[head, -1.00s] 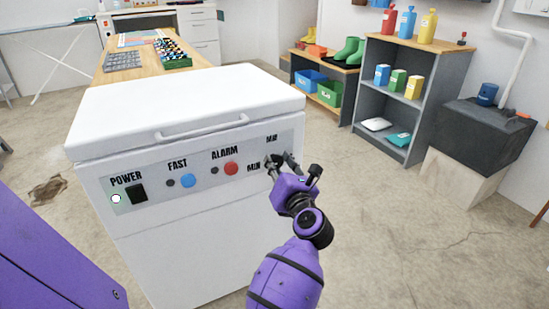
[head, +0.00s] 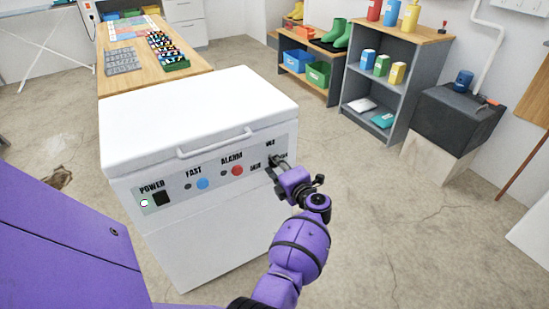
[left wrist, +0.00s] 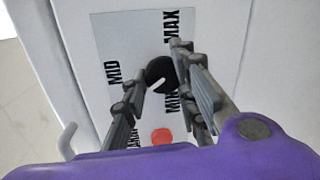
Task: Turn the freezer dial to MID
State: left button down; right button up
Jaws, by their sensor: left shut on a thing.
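The white chest freezer (head: 185,115) stands with its lid shut in the head view. Its front panel (head: 218,184) has a power switch, FAST and ALARM markings and a dial at the right end. In the left wrist view the dial (left wrist: 158,73) is a black knob with a pale mark, amid the MID, MAX and MIN labels. I cannot tell surely which label the mark faces. My left gripper (head: 276,163) is shut on the dial, a finger on either side, and hides it in the head view. My right gripper is not in view.
The lid handle (head: 207,144) juts out just above the panel. A wooden table (head: 130,78) stands behind the freezer. A grey shelf (head: 388,88) and a dark box on a pale block (head: 455,120) stand at the right. The floor (head: 410,215) right of the freezer is clear.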

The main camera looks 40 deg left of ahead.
pick_arm(q)
jog(key=shift+w+a+r+m+g+y+p, duration=0.2)
jog(key=shift+m+p, duration=0.3)
jog(key=shift+m, duration=0.5)
jog(key=shift+w+d+r+m+g+y+p, duration=0.15)
jog(key=shift+m+g+p, duration=0.3)
jog(key=shift+m, duration=0.55)
jog(key=shift+w+a+r+m+g+y+p, duration=0.1)
jog(key=shift+w+r+m+g+p, duration=0.1)
jog(key=shift+m+p, duration=0.6)
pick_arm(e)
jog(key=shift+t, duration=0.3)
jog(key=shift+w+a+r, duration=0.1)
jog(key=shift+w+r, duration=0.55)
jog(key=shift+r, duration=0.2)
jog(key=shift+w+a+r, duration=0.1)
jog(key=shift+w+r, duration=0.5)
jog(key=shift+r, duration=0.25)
pick_arm(q)
jog(key=shift+m, duration=0.3)
jog(key=c, duration=1.5)
grip_release()
jog(key=shift+f, duration=0.15)
jog(key=shift+s+f, duration=0.15)
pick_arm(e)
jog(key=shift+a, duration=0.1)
